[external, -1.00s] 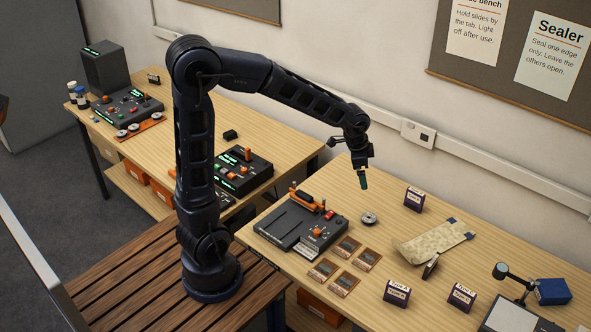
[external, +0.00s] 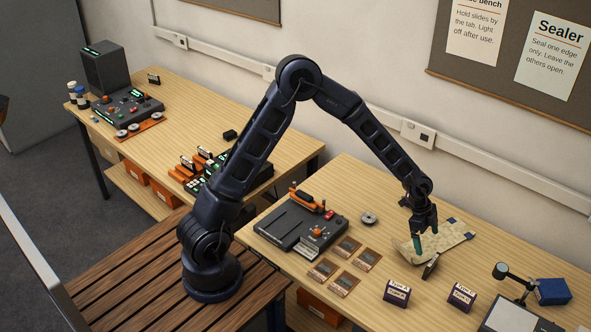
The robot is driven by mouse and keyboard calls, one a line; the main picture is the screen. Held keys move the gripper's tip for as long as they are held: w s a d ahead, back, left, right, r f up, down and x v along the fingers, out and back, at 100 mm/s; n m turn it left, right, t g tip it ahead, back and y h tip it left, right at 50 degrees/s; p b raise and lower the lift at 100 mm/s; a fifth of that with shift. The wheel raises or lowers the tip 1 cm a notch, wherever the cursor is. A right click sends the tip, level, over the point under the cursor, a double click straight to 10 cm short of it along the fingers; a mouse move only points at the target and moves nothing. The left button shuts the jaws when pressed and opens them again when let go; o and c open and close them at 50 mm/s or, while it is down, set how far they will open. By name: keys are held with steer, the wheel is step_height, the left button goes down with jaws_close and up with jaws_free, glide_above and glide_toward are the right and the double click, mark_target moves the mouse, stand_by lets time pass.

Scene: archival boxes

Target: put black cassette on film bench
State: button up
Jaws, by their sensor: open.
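A small dark upright piece (external: 431,265), possibly the black cassette, stands on the near side of the patterned cream sheet on the right table. My gripper (external: 425,236) is open and points down over the sheet, just above and behind this piece; I cannot tell if they touch. Other small black pieces lie on the left table, one near its back middle (external: 230,134) and one at the far end (external: 153,78). No bench label is readable at the tables, so I cannot tell which one is the film bench.
The cream sheet (external: 447,238) lies under my gripper. Type-labelled boxes (external: 397,291) (external: 461,297) stand near the front. A dark grey machine (external: 290,222), several brown slides (external: 347,247), a round metal reel (external: 369,218) and a lamp (external: 501,270) share the right table.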

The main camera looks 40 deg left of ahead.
mark_target(432, 263)
steer(key=x, duration=1.1)
steer(key=shift+w+d+f, duration=0.2)
steer(key=shift+d+f, duration=0.05)
steer(key=c, duration=0.9)
step_height(432, 263, up, 20)
steer(key=shift+r, duration=0.1)
steer(key=w+a+f+n+t, duration=0.15)
steer(key=w+a+n, duration=0.25)
steer(key=w+a, duration=0.7)
steer(key=w+a+f+n+t+y, duration=0.1)
steer(key=w+a+n, duration=0.1)
steer(key=a, duration=1.2)
steer(key=w+a+f+n+y, duration=0.1)
steer(key=a+n, duration=0.4)
steer(key=a, duration=0.9)
steer(key=w+a+f+n+t+y, duration=0.1)
steer(key=w+a+f+n, duration=0.1)
steer(key=a, duration=1.2)
steer(key=shift+w+f+n+t, duration=0.2)
steer(key=shift+w+n, duration=0.15)
steer(key=shift+w, duration=0.25)
steer(key=shift+w+f+n+t, duration=0.2)
steer(key=shift+w+n, duration=0.15)
steer(key=shift+w, duration=0.25)
